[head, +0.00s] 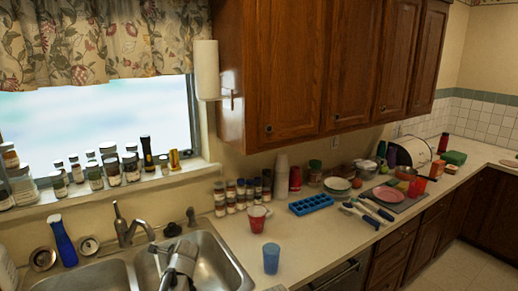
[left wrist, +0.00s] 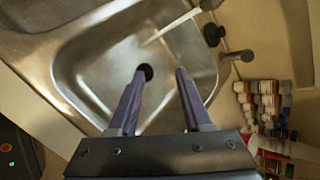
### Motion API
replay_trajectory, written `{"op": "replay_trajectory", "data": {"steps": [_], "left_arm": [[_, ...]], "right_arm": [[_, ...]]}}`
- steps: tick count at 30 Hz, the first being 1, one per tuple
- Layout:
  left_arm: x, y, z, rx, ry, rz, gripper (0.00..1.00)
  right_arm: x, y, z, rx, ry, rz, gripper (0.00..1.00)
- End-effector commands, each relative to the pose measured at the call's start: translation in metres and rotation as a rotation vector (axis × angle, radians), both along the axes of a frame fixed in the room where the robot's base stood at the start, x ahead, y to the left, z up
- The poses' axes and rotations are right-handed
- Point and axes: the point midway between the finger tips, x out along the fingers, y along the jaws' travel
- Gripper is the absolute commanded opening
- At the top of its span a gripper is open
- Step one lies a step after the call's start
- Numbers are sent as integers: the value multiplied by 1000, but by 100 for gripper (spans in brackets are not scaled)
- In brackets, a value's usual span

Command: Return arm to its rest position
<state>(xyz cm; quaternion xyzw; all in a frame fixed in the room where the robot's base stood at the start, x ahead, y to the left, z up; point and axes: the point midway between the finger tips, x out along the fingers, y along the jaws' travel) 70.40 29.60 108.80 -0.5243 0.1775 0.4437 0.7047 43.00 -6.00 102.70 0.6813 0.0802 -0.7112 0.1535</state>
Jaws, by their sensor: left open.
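My left gripper (head: 172,264) is over the right sink basin (head: 215,265) in the head view. In the left wrist view the gripper (left wrist: 160,73) has its two purple-grey fingers spread apart with nothing between them. Below them is the metal basin (left wrist: 90,75) with its dark drain (left wrist: 146,72). My right gripper does not show in either view.
The faucet (head: 125,225) stands behind the sink. Several spice jars (head: 240,193) line the wall. A blue spray bottle (head: 62,241) stands left.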

Motion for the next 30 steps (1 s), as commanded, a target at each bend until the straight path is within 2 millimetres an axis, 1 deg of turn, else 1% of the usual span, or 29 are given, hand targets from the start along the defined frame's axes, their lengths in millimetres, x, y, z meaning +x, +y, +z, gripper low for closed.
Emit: {"op": "replay_trajectory", "data": {"steps": [1,2,3,5,6,8,9,11,12,15,18,19,21,23,30], "left_arm": [[-26,-31,-15,-101,2,71,49],[-39,-48,-22,-165,5,127,49],[-57,-69,-32,-245,12,203,49],[-85,-100,-45,-356,31,320,49],[-105,-120,-53,-420,47,402,49],[-136,-146,-63,-501,75,524,49],[-155,-162,-69,-546,95,604,49],[-184,-183,-76,-596,125,718,49],[-201,-195,-79,-618,143,787,49],[-237,-216,-84,-651,180,933,49],[-260,-228,-87,-662,203,1031,49],[-265,-231,-87,-662,208,1051,49],[-272,-235,-87,-665,214,1085,49],[-275,-236,-87,-663,217,1098,49],[-275,-236,-87,-664,216,1103,49]], "right_arm": [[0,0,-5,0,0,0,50],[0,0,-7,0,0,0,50],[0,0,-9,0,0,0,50],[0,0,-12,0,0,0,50],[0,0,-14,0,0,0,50],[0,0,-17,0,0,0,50],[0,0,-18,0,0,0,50],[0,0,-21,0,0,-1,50],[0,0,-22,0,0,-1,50],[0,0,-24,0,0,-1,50],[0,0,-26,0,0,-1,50],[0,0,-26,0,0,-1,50],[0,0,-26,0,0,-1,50],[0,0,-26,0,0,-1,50],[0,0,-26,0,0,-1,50]]}}
